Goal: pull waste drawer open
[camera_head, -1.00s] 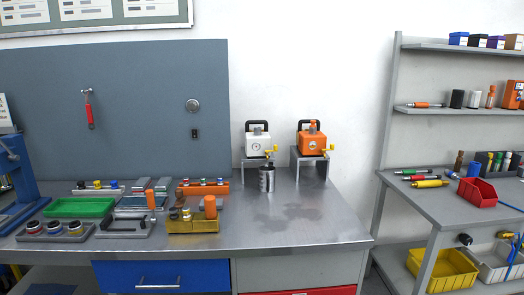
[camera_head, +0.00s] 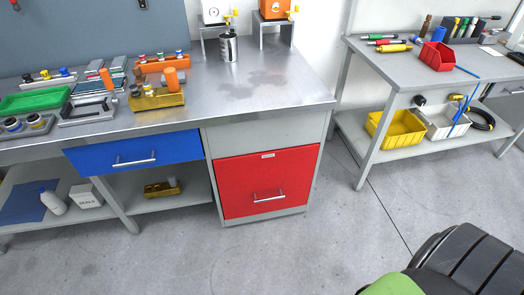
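The red drawer (camera_head: 267,182) sits in the grey cabinet under the right end of the workbench. It is shut, its front flush with the cabinet. It has a small pale label near the top, too small to read, and a silver bar handle (camera_head: 269,196) low on its front. The blue drawer (camera_head: 135,154) to its left is also shut and has its own bar handle (camera_head: 134,161). Neither of my grippers shows in the head view.
The floor (camera_head: 250,255) in front of the red drawer is clear. A black ribbed shape (camera_head: 470,262) with a green part fills the lower right corner; I cannot tell what it is. A shelf table (camera_head: 405,75) with bins stands at the right.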

